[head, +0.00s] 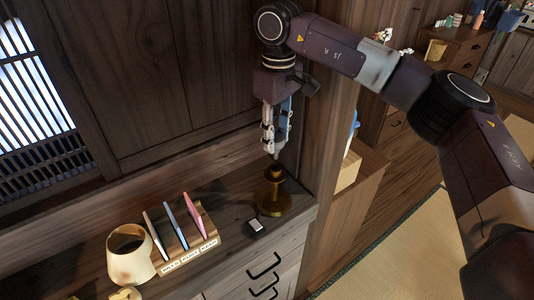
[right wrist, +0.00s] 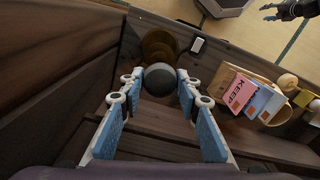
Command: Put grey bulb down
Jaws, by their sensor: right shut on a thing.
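My right gripper (head: 274,148) is above the wooden counter, pointing down over a brass stand (head: 272,196). In the right wrist view the round dark grey bulb (right wrist: 160,80) sits between the fingertips of this gripper (right wrist: 160,88), which is shut on it. In the head view the fingers mostly hide the bulb. The brass stand (right wrist: 157,46) shows just beyond the bulb in the wrist view. A dark gripper, seemingly my left one (right wrist: 284,11), shows small at the top right of the wrist view; its jaws are too small to judge.
A small black-and-white device (head: 256,226) lies beside the stand. A wooden rack (head: 203,240) with several coloured cards and a cream pot (head: 130,262) stand to the left. The dark wooden wall (head: 160,80) is close behind, and a wooden post (head: 322,120) is at the right.

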